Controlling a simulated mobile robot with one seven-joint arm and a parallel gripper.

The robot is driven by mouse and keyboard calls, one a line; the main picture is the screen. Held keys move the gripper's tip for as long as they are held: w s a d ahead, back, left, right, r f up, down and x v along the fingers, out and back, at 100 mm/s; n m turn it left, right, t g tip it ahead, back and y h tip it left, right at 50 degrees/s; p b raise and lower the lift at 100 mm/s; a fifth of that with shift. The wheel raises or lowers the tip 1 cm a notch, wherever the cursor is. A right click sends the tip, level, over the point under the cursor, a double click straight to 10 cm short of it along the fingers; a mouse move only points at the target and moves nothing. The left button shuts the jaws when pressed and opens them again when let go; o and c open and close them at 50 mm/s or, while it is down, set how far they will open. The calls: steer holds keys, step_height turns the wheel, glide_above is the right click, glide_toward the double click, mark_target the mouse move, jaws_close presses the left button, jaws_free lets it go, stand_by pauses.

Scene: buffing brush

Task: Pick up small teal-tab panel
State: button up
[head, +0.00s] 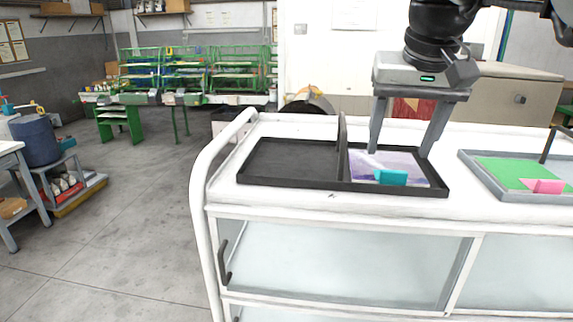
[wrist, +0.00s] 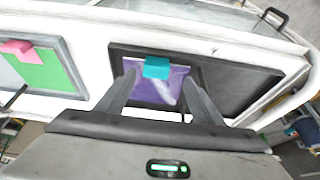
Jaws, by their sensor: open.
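The small panel (head: 388,163) is purple and white with a teal tab (head: 391,177) at its near edge. It lies in the right compartment of a black tray (head: 290,184) on the white cart. My gripper (head: 397,155) is above the panel with its fingers spread to either side and nothing held. In the wrist view the panel (wrist: 155,91) and its teal tab (wrist: 157,68) show between the open fingertips (wrist: 160,82). I cannot tell how far the fingertips are above the panel.
A grey tray (head: 478,172) at right holds a green panel (head: 503,170) with a pink tab (head: 546,187). The black tray's left compartment (head: 288,160) is empty, beyond an upright divider (head: 342,135). A white rail (head: 203,180) bounds the cart's left end.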

mark_target(395, 172)
steer(key=x, duration=0.7)
steer(key=shift+s+d+f+b, duration=0.1)
steer(key=shift+d+b, duration=0.2)
steer(key=shift+d, duration=0.05)
steer(key=shift+c, duration=0.4)
steer(key=c, duration=1.1)
